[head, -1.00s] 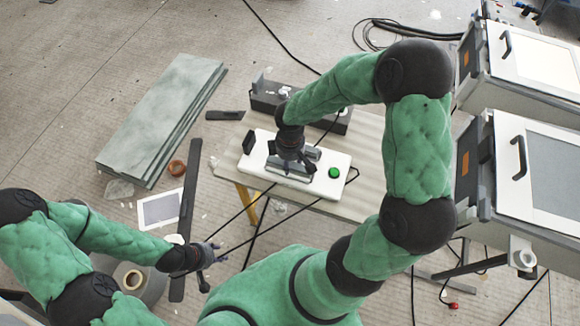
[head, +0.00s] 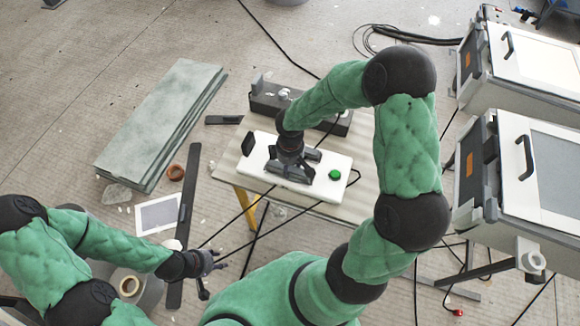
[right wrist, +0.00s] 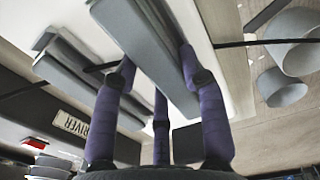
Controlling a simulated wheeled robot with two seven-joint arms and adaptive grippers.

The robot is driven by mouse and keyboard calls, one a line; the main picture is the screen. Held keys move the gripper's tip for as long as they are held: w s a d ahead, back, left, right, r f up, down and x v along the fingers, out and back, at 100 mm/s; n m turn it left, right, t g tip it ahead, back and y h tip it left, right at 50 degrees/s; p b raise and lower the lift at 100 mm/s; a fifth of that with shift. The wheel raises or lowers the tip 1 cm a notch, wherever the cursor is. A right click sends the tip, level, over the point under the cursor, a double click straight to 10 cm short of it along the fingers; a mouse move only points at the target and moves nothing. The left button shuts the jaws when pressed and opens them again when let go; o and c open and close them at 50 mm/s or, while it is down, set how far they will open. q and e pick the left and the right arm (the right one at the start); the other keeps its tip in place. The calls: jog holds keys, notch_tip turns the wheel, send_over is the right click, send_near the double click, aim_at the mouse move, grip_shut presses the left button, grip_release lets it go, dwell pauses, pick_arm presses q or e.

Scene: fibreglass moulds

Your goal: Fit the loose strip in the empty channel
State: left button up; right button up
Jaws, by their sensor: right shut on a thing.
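My right gripper (right wrist: 160,85) is shut on a long grey strip (right wrist: 150,50), seen close up in the right wrist view. In the head view this gripper (head: 290,172) is over the white board (head: 345,163) on the table. A grooved grey piece (right wrist: 85,78) lies left of the strip in the wrist view, apart from it. I cannot tell whether the strip touches the board. The gripper and wrist hide part of the board in the head view. A dark block (head: 248,143) is at the board's left end. My left gripper (head: 212,272) is empty, fingers spread, away from the board.
A green button (head: 334,175) is on the board's right part. A dark box (head: 300,105) stands behind the board. Cables cross near the table (head: 225,170). Stacked grey-green slabs (head: 165,115) lie at left, and white-doored cabinets (head: 545,165) stand at right.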

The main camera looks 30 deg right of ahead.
jog(key=shift+s+a+f+b, duration=0.1)
jog(key=shift+s+f+b, duration=0.15)
jog(key=shift+f, duration=0.2)
jog(key=shift+s+a+f+b, duration=0.1)
jog(key=shift+s+f+b, duration=0.1)
jog(key=shift+f, duration=0.25)
jog(key=o, duration=1.2)
jog(key=shift+w+d+f, duration=0.15)
jog(key=shift+w+f, duration=0.15)
jog(key=shift+r, duration=0.15)
jog(key=shift+s, duration=0.1)
jog(key=shift+r, duration=0.2)
